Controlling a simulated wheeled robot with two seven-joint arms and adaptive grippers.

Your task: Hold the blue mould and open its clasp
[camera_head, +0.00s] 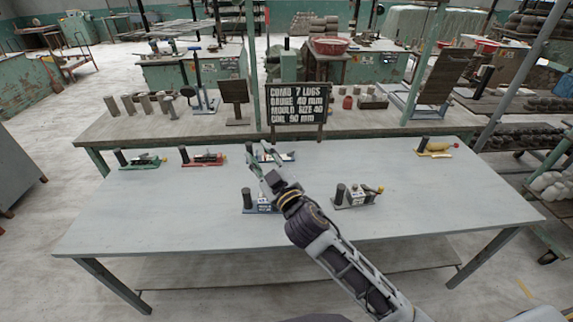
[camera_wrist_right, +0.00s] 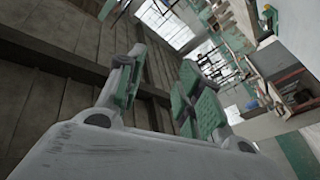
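A mould with a bluish base and a black upright cylinder (camera_head: 247,199) stands near the middle of the grey table, partly hidden by my right gripper. Another mould with a pale blue look (camera_head: 283,156) stands behind it, also partly covered by the gripper; which of the two is the blue mould is hard to tell. Their clasps are too small to make out. My right gripper (camera_head: 259,160) is over the table between these moulds in the picture. In the right wrist view its green-padded fingers (camera_wrist_right: 160,85) are apart with nothing between them. My left gripper is not in view.
On the table (camera_head: 150,215) stand a green mould (camera_head: 145,161), a red mould (camera_head: 205,160), a grey mould (camera_head: 360,196) and a yellow mould (camera_head: 437,149). A black sign (camera_head: 297,104) stands behind at the back bench. The table's front left is clear.

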